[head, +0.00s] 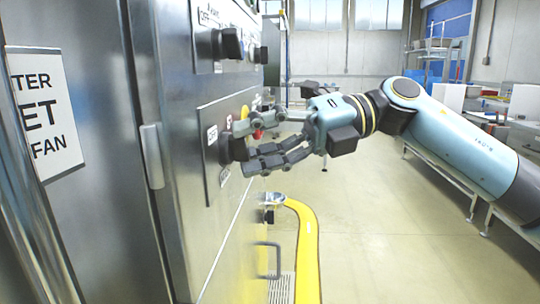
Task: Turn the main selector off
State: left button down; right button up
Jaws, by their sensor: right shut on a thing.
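The main selector appears to be the black knob (230,149) on a lower metal plate of the cabinet, with small white labels beside it. My right gripper (247,149) reaches in from the right and is shut on this knob, one finger above and one below. The fingers partly hide the knob, and its pointer direction cannot be made out. My left gripper is not in view.
Another black knob (231,43) sits on an upper plate. A red part (257,133) shows behind the fingers. A yellow guard rail (308,240) stands below. A sign (45,113) is at the left. The floor (400,240) at right is open.

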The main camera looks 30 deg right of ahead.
jog(key=shift+s+r+n+t+h+b, duration=0.15)
jog(key=shift+n+t+h+b, duration=0.25)
jog(key=shift+n+h+b, duration=0.5)
jog(key=shift+n, duration=0.3)
jog(key=shift+c, duration=0.2)
jog(key=o, duration=1.2)
jog(key=shift+s+d, duration=0.1)
jog(key=shift+s, duration=0.1)
jog(key=shift+w, duration=0.1)
jog(key=r, duration=1)
jog(key=shift+s+d, duration=0.25)
jog(key=shift+d, duration=0.05)
